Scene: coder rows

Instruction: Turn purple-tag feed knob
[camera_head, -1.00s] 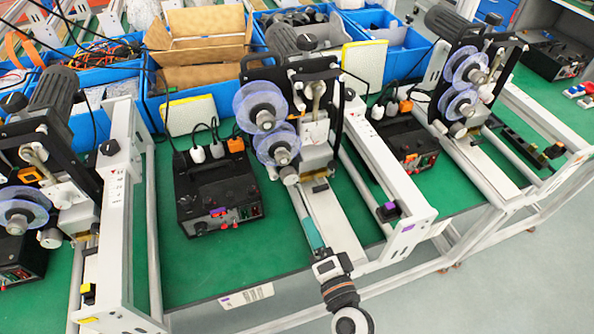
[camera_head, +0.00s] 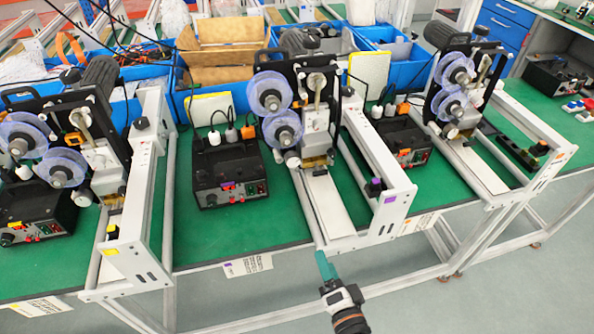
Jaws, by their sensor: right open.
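The feed knob (camera_head: 375,187) is a small dark knob with a purple tint. It sits on the front end of the white rail frame of the middle coder machine (camera_head: 318,110). A purple tag (camera_head: 390,200) is on the end plate beside it. My right gripper (camera_head: 323,264) has teal fingers and is open and empty. It is at the front table edge, below and left of the knob and apart from it. The gap between its fingers is hard to see. My left gripper is not in view.
A similar machine stands at left with a yellow-tagged knob (camera_head: 112,232), and another at right with an orange-tagged knob (camera_head: 540,148). A black control box (camera_head: 230,180) sits on the green table (camera_head: 235,232). Blue bins (camera_head: 215,82) line the back. The floor in front is clear.

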